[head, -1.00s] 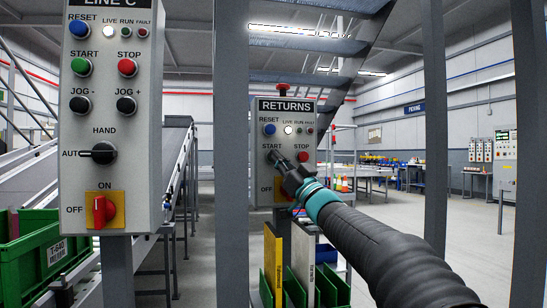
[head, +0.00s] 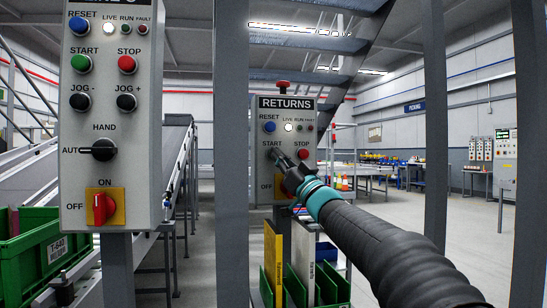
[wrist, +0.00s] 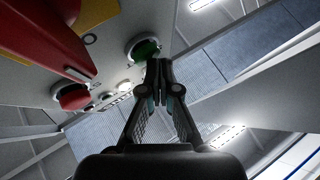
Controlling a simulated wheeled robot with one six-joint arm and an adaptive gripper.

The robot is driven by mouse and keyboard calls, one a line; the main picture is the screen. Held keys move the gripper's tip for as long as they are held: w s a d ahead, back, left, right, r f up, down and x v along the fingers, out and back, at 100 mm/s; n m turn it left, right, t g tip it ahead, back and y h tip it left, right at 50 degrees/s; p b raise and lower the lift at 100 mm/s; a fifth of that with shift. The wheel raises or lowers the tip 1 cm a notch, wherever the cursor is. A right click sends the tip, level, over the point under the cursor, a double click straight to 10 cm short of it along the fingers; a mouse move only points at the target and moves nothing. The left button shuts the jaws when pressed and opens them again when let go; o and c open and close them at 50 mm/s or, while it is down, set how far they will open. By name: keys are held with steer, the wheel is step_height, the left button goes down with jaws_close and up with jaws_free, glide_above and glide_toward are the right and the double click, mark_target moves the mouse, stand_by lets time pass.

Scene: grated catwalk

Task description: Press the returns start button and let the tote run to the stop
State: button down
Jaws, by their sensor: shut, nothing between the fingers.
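The grey RETURNS panel (head: 287,189) stands mid-picture in the head view, with a white lamp lit under LIVE. My gripper (head: 275,153) has its tips at the START position below that label and hides the button there. In the wrist view the green start button (wrist: 143,47) shows just beyond the closed fingertips (wrist: 162,68). The tips overlap its lower right edge; I cannot tell whether they touch it. The red stop button (head: 303,154) is right of my gripper. I cannot tell which tote belongs to the returns line.
A Line C panel (head: 110,190) with its own START and STOP buttons stands close at left. Grey posts (head: 232,150) flank the RETURNS panel. A green tote (head: 35,262) marked T-640 is at lower left beside a conveyor. Green bins (head: 335,288) stand below the RETURNS panel.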

steer(key=shift+s+d+b, duration=0.2)
steer(key=shift+s+b, duration=0.1)
steer(key=shift+s, duration=0.4)
